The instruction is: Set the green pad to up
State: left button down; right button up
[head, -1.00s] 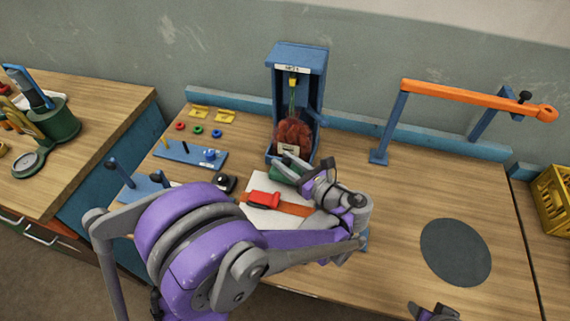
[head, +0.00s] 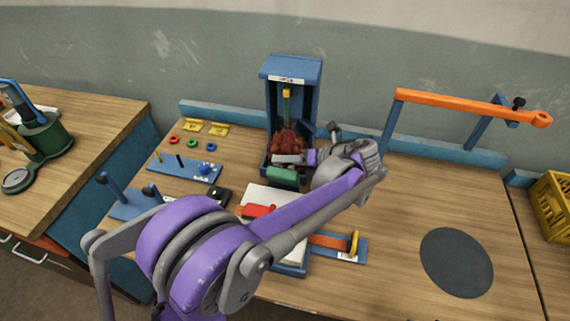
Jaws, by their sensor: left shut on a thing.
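The green pad (head: 283,176) is a small green block at the low front of an upright blue housing (head: 290,66). A dark red sack (head: 285,141) sits inside the housing, behind and above the pad. My left gripper (head: 292,167) reaches in from the right at the housing's front opening. It is shut, apparently on the green pad; its fingertips are small and partly hidden, so the exact contact is unclear. A yellow piece (head: 286,93) hangs inside the housing near the top. My right gripper is out of view.
A blue peg board (head: 185,168) stands to the left. An orange bar on blue posts (head: 450,102) stands at the right, above free table near a dark disc (head: 456,262).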

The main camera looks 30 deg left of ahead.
pick_arm(q)
jog(key=shift+w+a+f+g, duration=0.1)
jog(key=shift+w+g, duration=0.1)
jog(key=shift+g, duration=0.1)
jog(key=shift+m, duration=0.3)
jog(key=c, duration=0.6)
grip_release()
jog(key=shift+o, duration=0.2)
jog(key=v, duration=1.1)
jog(key=shift+b, duration=0.3)
